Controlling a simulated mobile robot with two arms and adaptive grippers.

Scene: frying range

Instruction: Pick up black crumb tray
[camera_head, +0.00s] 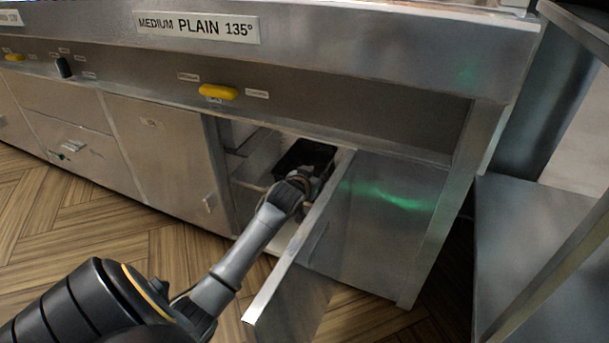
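The black crumb tray (305,153) is a dark, shallow box inside the open cabinet under the frying range, near the middle of the head view. My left arm comes in from the lower left and reaches into the cabinet opening. My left gripper (312,178) is at the near side of the tray, overlapping its front edge in the picture. Its fingers are small and dark against the tray, so I cannot tell whether they are open or shut, or touching it. My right gripper is not in view.
The open cabinet door (300,240) stands out towards me, just right of my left forearm. Closed steel panels (160,145) lie to the left. A yellow handle (218,92) sits above the opening. A steel table (535,230) stands at the right. The wooden floor (120,215) is clear at left.

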